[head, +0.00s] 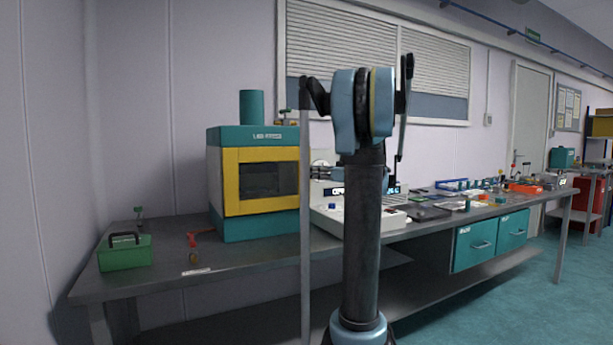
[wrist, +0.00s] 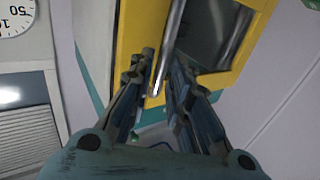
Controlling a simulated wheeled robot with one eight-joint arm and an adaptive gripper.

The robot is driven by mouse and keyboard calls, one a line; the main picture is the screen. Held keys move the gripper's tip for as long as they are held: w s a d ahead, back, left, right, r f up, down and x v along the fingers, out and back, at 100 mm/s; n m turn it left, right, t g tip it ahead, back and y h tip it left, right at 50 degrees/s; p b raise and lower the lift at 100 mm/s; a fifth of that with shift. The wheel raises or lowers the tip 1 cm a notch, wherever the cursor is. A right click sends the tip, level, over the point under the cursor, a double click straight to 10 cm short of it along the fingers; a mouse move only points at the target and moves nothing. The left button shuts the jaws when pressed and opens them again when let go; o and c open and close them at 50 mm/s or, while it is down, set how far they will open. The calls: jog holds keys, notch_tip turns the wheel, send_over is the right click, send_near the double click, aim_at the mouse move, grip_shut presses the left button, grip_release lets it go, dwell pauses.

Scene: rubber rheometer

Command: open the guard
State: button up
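The guard (head: 232,183) is a yellow frame with a dark window on the front of a teal and grey machine (head: 215,166). It looks shut in the head view. In the wrist view the yellow guard (wrist: 138,28) fills the upper middle, with its dark window to the right. A grey bar handle (wrist: 174,28) stands in front of it. My gripper (wrist: 162,62) has one finger on each side of the bar, close to it. I cannot tell whether the fingers touch it. In the head view my arm hides part of the scene right of the machine.
The machine stands on a long dark bench (head: 150,284). A green toolbox (head: 125,254) and a small red-handled tool (head: 193,242) lie left of it. A white instrument (head: 335,215) with a display is to its right. The bench area in front of the guard looks mostly clear.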

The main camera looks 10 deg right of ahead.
jog(key=shift+x, duration=1.3)
